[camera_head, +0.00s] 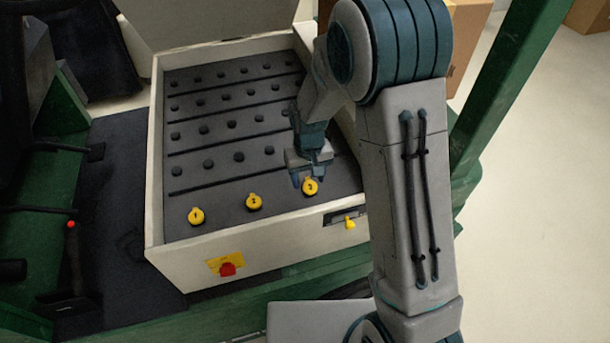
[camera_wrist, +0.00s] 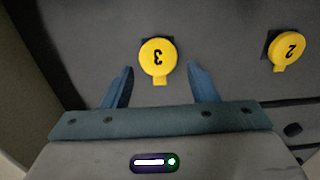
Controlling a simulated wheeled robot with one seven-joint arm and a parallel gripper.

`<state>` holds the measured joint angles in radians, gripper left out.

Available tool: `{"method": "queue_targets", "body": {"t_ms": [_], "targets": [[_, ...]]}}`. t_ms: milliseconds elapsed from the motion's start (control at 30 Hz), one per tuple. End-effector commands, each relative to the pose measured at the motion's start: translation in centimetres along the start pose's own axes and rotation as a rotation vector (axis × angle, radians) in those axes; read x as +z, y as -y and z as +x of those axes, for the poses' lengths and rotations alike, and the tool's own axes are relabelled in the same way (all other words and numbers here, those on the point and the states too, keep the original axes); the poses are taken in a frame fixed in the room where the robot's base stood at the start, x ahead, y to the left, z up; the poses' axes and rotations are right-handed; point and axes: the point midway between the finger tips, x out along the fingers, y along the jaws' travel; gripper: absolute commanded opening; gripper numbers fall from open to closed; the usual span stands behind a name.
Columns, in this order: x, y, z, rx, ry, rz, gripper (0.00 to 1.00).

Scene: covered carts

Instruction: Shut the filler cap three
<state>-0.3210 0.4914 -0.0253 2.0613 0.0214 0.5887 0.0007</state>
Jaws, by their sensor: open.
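The yellow filler cap three (camera_head: 310,186) is the rightmost of the numbered caps on the dark panel inside the white cart box. In the wrist view cap three (camera_wrist: 158,57) lies flat-looking, its number upside down, with a dark square patch behind its upper edge. My gripper (camera_head: 308,180) is just behind and above cap three in the head view. In the wrist view my gripper (camera_wrist: 162,78) is open and empty, its fingers on either side of the cap's near tab. Whether the cap is fully seated, and whether the fingers touch it, I cannot tell.
Yellow cap two (camera_head: 254,202) and cap one (camera_head: 196,215) sit to the left. Rows of small black knobs (camera_head: 204,129) fill the panel behind. A green post (camera_head: 510,80) stands right.

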Motion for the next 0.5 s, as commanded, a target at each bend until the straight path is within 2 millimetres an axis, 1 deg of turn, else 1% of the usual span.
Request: {"method": "queue_targets", "body": {"t_ms": [67,100,167,200,233,267,500], "targets": [[0.0,0.0,-0.01,0.0,0.0,0.0,0.53],[0.0,0.0,-0.01,0.0,0.0,0.0,0.51],[0.0,0.0,-0.02,0.0,0.0,0.0,0.34],[-0.01,0.01,-0.02,0.0,0.0,0.0,0.23],[-0.01,0.01,-0.03,0.0,0.0,0.0,0.14],[-0.01,0.02,-0.03,0.0,0.0,0.0,0.12],[-0.23,0.05,-0.02,0.0,0.034,0.0,0.12]]}}
